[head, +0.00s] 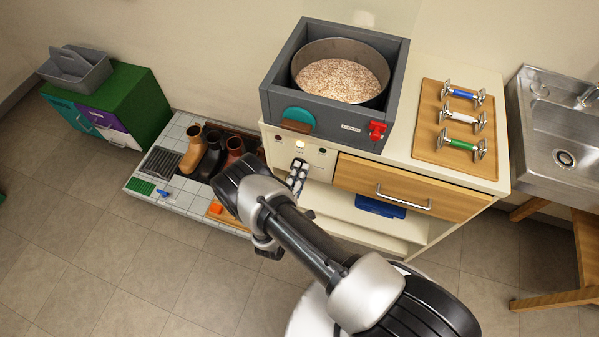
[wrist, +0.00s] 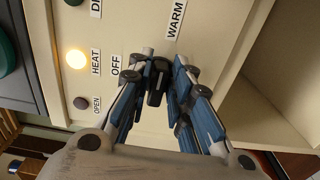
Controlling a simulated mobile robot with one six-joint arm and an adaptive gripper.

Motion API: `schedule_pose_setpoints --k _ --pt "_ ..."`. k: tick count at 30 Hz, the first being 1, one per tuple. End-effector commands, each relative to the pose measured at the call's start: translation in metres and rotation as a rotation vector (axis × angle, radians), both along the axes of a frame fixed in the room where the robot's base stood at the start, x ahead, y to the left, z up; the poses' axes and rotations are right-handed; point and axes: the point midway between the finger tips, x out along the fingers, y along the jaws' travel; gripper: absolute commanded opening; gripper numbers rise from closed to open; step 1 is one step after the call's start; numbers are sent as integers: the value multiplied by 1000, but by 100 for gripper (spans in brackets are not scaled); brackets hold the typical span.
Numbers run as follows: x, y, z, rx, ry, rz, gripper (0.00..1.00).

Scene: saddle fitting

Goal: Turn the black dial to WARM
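The black dial (wrist: 157,84) sits on the cream front panel (wrist: 215,25) of the cabinet. In the wrist view, OFF (wrist: 116,65) is printed to its left and WARM (wrist: 175,20) above it, both sideways. My gripper (wrist: 160,70) is at the panel, its two fingers drawn in close on either side of the dial; they appear shut on it. The fingers partly cover the dial, and its pointer mark cannot be made out. In the head view my gripper (head: 297,174) is in front of the panel and hides the dial.
A lit lamp (wrist: 75,59) is beside HEAT, and a dark lamp (wrist: 81,103) beside OPEN. Above the panel stands a grey box (head: 320,117) with a pan of grains (head: 341,80). A wooden drawer (head: 408,186) is to the right; boots (head: 212,152) stand on a low tray to the left.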

Motion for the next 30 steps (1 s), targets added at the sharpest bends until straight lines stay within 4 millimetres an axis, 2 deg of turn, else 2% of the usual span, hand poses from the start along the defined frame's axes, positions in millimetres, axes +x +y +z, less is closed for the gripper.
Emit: schedule_pose_setpoints --k 5,13,17,20,30 --pt "0 0 0 -1 -1 0 33" --pt "0 0 0 -2 0 0 33" --pt "-6 3 0 -3 1 2 33" --pt "-20 9 0 -5 2 5 33" --pt "-86 33 0 -3 1 6 33"
